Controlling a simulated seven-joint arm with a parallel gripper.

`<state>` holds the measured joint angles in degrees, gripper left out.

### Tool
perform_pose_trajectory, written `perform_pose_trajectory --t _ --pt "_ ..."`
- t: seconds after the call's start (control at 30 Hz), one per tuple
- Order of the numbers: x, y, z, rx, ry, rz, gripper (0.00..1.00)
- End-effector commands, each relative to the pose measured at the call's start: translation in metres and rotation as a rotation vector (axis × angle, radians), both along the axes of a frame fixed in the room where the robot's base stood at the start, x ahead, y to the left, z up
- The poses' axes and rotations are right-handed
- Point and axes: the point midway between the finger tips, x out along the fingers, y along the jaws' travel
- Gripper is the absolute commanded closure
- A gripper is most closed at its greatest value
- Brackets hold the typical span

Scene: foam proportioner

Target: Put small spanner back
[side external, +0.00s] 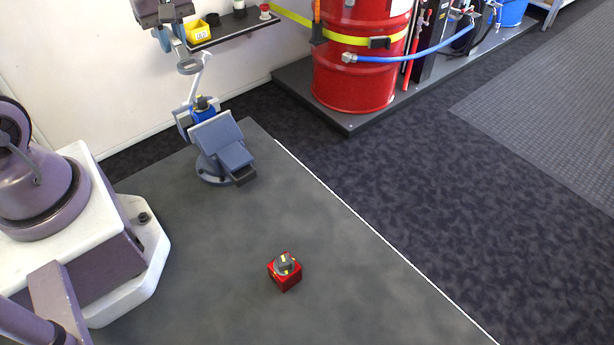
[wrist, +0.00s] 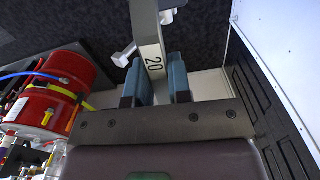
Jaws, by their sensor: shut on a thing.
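My gripper (side external: 172,40) is near the top left of the side view, in front of the white wall and above the vise. In the wrist view my gripper (wrist: 157,85) has its teal fingers closed on a grey spanner (wrist: 147,25) marked "20". The spanner runs up out of the picture, so its far end is hidden there. In the side view a grey-blue ring end, seemingly of this spanner (side external: 188,67), shows below the fingers. A pale bar (side external: 205,68) with angled ends is close by it; whether they touch I cannot tell.
A grey-blue vise (side external: 222,145) with a blue item (side external: 203,110) behind it stands at the bench's far end. A red block with a dark knob (side external: 284,270) sits on the bench (side external: 340,250). A shelf (side external: 235,28) holds a yellow bin (side external: 197,31). A red drum (side external: 355,75) stands beyond.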

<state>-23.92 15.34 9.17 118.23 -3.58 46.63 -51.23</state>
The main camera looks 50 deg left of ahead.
Motion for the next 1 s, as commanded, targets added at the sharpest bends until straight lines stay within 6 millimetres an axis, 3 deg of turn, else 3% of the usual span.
perform_pose_trajectory --t 0.13,0.37,0.63,0.8,1.0 --pt "0.001 0.000 0.033 0.005 -0.007 -0.003 1.00" --pt "0.012 -0.048 0.032 0.002 -0.001 0.000 1.00" --pt "0.014 -0.141 0.034 0.003 -0.001 0.009 1.00" --pt "-0.003 -0.205 0.033 0.003 -0.003 0.024 1.00" --pt "-0.028 -0.253 0.032 0.001 -0.002 0.042 1.00"
